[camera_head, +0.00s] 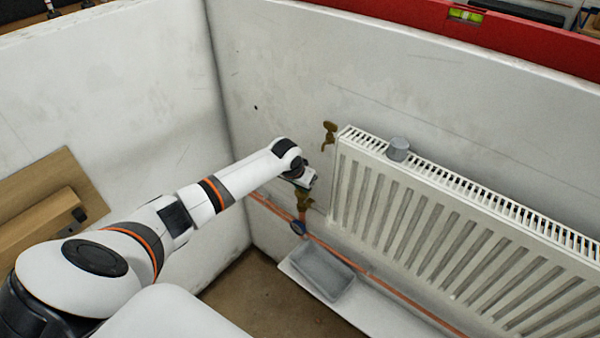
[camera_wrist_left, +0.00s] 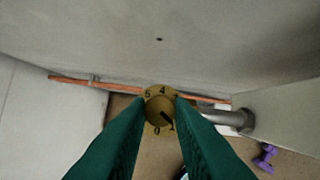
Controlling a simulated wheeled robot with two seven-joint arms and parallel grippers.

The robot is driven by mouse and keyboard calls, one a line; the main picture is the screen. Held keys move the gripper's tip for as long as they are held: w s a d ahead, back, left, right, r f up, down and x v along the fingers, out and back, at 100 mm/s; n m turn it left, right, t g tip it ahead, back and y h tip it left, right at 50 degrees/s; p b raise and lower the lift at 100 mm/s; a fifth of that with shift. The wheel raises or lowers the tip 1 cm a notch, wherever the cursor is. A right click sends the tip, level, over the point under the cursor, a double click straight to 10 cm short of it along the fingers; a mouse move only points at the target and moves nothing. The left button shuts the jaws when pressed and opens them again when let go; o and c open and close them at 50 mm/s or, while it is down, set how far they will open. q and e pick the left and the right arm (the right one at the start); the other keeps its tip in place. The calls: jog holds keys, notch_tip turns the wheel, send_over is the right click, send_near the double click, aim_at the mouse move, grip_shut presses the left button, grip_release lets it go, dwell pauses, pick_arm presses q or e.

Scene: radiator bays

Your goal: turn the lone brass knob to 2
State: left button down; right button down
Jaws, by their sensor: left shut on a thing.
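The brass knob (camera_wrist_left: 159,109) is between the two green fingers of my left gripper (camera_wrist_left: 161,103) in the left wrist view. The fingers are shut on its sides. Its dial ring shows 5 and 4 at the top and 0 and 1 at the bottom. A dark line on the knob's face points to the lower right, close to the 1. In the head view my left gripper (camera_head: 300,181) covers the knob, and the brass valve body (camera_head: 305,200) shows below it, left of the radiator. My right gripper is not in view.
Copper pipes (camera_head: 350,263) and a grey tray (camera_head: 322,272) lie below. A purple object (camera_wrist_left: 266,157) is on the floor.

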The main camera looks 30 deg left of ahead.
pick_arm(q)
jog(key=n+p, duration=0.1)
jog(key=n+y+p, duration=0.1)
jog(key=n+p, duration=0.1)
jog(key=shift+d+r+n, duration=0.2)
jog(key=shift+d+n, duration=0.05)
jog(key=shift+n, duration=0.15)
jog(key=shift+w+f+n+g+y+p, duration=0.1)
jog(key=shift+n+g+y+p, duration=0.1)
jog(key=shift+n+y+p, duration=0.5)
jog(key=shift+w+f+n+g+y+p, duration=0.1)
jog(key=shift+n+g+p, duration=0.2)
jog(key=shift+n, duration=0.7)
jog(key=c, duration=1.3)
grip_release()
jog(key=shift+s, duration=0.1)
jog(key=v, duration=0.7)
jog(key=shift+r, duration=0.25)
